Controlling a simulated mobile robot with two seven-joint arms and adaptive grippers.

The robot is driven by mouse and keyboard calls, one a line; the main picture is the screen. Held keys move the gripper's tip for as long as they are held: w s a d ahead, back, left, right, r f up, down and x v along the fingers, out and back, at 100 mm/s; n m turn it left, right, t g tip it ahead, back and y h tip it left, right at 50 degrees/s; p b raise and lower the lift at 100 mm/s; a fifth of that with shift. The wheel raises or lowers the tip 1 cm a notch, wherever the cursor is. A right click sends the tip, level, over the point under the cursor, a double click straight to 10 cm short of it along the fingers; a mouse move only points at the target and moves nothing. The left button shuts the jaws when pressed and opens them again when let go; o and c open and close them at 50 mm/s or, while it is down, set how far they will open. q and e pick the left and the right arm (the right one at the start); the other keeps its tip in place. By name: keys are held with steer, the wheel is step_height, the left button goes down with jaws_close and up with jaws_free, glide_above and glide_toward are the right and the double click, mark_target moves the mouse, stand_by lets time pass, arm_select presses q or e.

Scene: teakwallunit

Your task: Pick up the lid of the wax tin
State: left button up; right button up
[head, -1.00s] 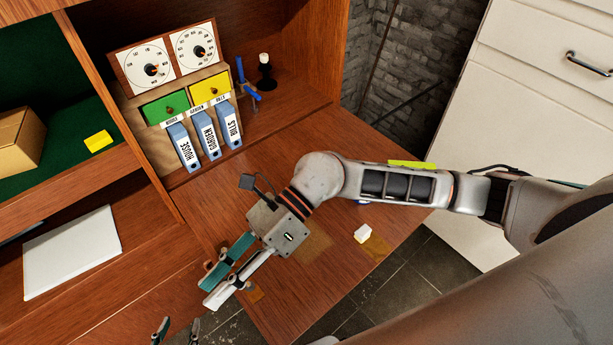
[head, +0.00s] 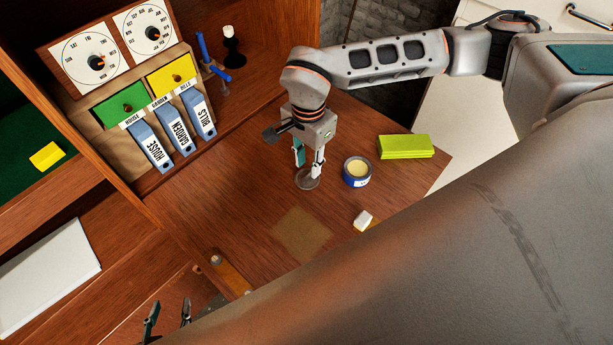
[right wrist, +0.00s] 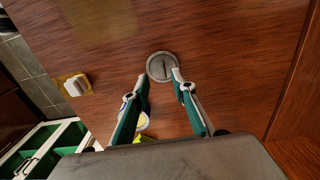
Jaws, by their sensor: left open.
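The wax tin's lid (head: 307,182) is a grey round disc lying flat on the wooden desk, left of the tin. In the right wrist view the lid (right wrist: 161,67) shows a narrow raised bar across its middle. The wax tin (head: 357,173) is blue, uncovered, with pale yellow wax inside. My right gripper (head: 308,170) points down over the lid, its fingers apart. In the right wrist view its fingertips (right wrist: 161,76) are on either side of the lid's near part; I cannot tell whether they touch it. My left gripper (head: 170,303) is open and empty at the bottom edge.
A yellow-green block (head: 405,147) lies right of the tin. Blue binders (head: 178,133) and a small drawer unit (head: 122,107) stand at the back left. The desk around a pale square patch (head: 302,234) is clear.

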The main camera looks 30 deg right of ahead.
mark_target(307, 174)
steer(key=f, duration=0.4)
steer(key=shift+w+f+b, duration=0.3)
steer(key=shift+f, duration=0.1)
jaws_close()
steer(key=shift+r, duration=0.2)
